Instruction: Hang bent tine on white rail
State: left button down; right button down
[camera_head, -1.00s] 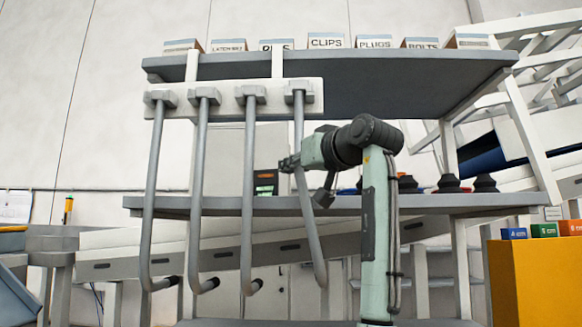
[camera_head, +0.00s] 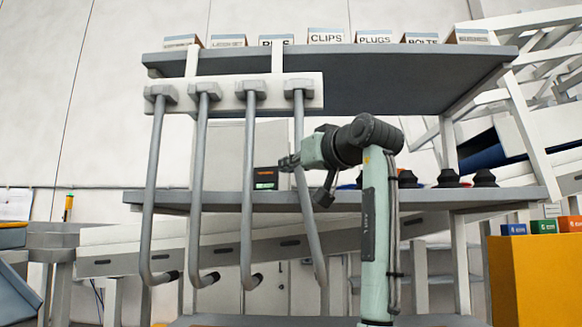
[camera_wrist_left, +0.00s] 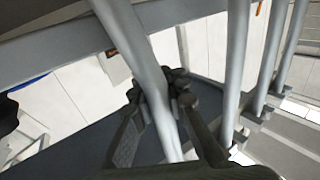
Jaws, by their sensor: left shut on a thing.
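The white rail (camera_head: 228,98) runs across the upper left of the shelf frame in the head view. Several grey tines hang from it by block-like heads, with the lower ends of the left ones bent and dark-tipped. The rightmost tine (camera_head: 312,240) has its head at the rail's right end and slants down to the right; its lower bend is hard to see. My left gripper (camera_head: 292,163) is shut on this tine at mid-length. In the left wrist view my left gripper (camera_wrist_left: 163,92) closes around the grey shaft (camera_wrist_left: 139,45). My right gripper is out of view.
The upper shelf (camera_head: 400,80) with labelled boxes is behind the rail. The middle shelf (camera_head: 420,201) holds dark cone-shaped parts and a small dark box (camera_head: 265,178) near my gripper. A yellow box (camera_head: 535,275) stands at the right. Neighbouring tines hang close to the left.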

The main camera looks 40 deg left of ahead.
pick_arm(q)
jog(key=shift+r, duration=0.1)
jog(key=c, duration=1.4)
grip_release()
jog(key=shift+c, duration=0.2)
jog(key=v, duration=1.2)
jog(key=shift+s, duration=0.15)
